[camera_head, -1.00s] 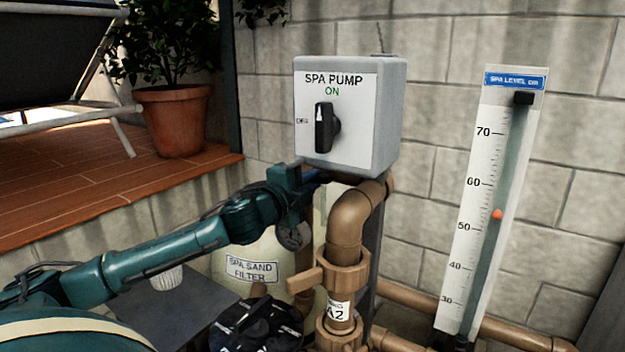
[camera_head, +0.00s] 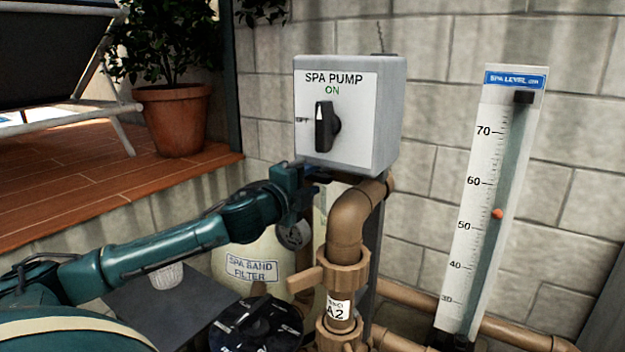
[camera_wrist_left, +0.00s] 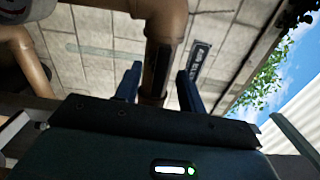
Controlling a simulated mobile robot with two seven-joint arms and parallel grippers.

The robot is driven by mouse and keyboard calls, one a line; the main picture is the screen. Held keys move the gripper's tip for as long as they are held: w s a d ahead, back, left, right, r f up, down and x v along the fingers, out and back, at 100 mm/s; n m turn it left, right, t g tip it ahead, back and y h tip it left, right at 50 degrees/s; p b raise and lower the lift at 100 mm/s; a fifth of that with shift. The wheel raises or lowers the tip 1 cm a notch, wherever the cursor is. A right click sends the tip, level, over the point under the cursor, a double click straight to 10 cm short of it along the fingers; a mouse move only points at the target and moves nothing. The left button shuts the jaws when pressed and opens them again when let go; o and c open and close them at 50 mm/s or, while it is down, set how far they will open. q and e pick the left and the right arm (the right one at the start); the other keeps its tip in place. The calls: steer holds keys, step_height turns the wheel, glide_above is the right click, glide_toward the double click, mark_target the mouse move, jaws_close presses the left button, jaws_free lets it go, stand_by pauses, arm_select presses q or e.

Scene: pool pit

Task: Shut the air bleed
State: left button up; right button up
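I cannot pick out the air bleed for certain; my left wrist covers the top of the spa sand filter (camera_head: 232,248), a cream tank. A round gauge (camera_head: 295,235) shows just below my wrist. My left gripper (camera_head: 322,176) is beside the brown pipe elbow, under the spa pump box; its fingertips are partly hidden in the head view. In the left wrist view my gripper (camera_wrist_left: 158,82) has its two blue fingers apart, with a brown pipe (camera_wrist_left: 165,25) showing between and beyond them. I cannot tell whether they touch anything. My right gripper is not in view.
The grey spa pump box (camera_head: 350,115) hangs just above my gripper, its switch at ON. A brown pipe (camera_head: 346,232) with a valve handle (camera_head: 305,281) and an A2 tag stands to the right. A black-topped valve (camera_head: 258,325) is below. A level gauge (camera_head: 492,210) stands farther right.

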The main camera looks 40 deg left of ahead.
arm_select(q)
steer(key=s+b, duration=0.2)
steer(key=shift+s+d+f, duration=0.2)
steer(key=shift+s, duration=0.1)
steer(key=shift+s+d+r+p, duration=0.1)
steer(key=shift+s+r+p, duration=0.05)
steer(key=shift+s+p, duration=0.25)
steer(key=s+p, duration=0.1)
steer(key=s, duration=0.2)
steer(key=shift+s+d, duration=0.1)
steer(key=shift+s, duration=0.15)
